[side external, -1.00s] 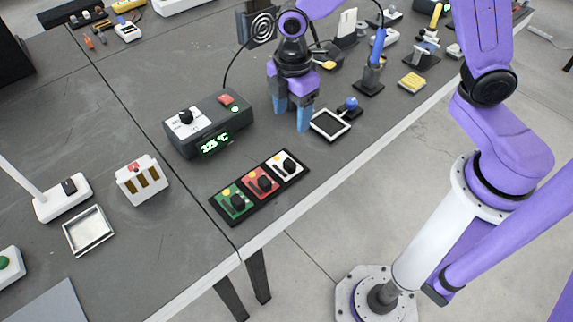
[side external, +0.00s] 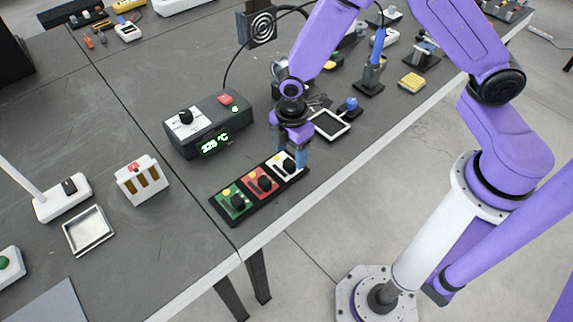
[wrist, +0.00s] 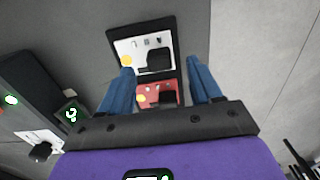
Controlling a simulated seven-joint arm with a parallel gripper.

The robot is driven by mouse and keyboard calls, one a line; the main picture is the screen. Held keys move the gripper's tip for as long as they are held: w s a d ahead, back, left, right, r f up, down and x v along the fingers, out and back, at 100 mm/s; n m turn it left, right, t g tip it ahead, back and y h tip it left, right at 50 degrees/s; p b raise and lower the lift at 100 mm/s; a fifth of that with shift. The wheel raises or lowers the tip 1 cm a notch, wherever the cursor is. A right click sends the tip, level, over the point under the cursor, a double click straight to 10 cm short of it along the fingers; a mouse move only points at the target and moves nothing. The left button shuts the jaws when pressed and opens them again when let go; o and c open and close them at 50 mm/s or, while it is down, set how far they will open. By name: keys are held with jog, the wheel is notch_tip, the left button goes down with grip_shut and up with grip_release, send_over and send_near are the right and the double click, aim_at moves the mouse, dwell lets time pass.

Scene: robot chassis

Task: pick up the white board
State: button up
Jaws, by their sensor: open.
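The white board (side external: 277,165) lies in the right-hand slot of a black holder (side external: 262,201) near the table's front edge. It has a yellow spot and a black block. In the wrist view the white board (wrist: 128,46) is just ahead of the fingertips, roughly centred. My gripper (side external: 291,154) is open with its blue fingers low over the white end of the holder. In the wrist view my gripper (wrist: 160,66) has nothing between its fingers. I cannot tell whether the fingers touch the holder.
A red board (side external: 261,182) and a green board (side external: 234,202) fill the other slots. A dark box with a green display (side external: 208,122) stands behind the holder. A white-framed black square (side external: 330,125) lies to the right.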

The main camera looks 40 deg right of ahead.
aim_at(290, 162)
jog(key=shift+a+f, duration=0.1)
jog(key=shift+f, duration=1.85)
jog(key=c, duration=1.1)
jog(key=shift+c, duration=0.2)
jog(key=shift+r, duration=0.8)
jog(key=s+d+r, duration=0.6)
jog(key=s+r, duration=0.5)
jog(key=s, duration=0.1)
jog(key=shift+s+r, duration=0.2)
jog(key=shift+s, duration=0.15)
jog(key=shift+w, duration=0.1)
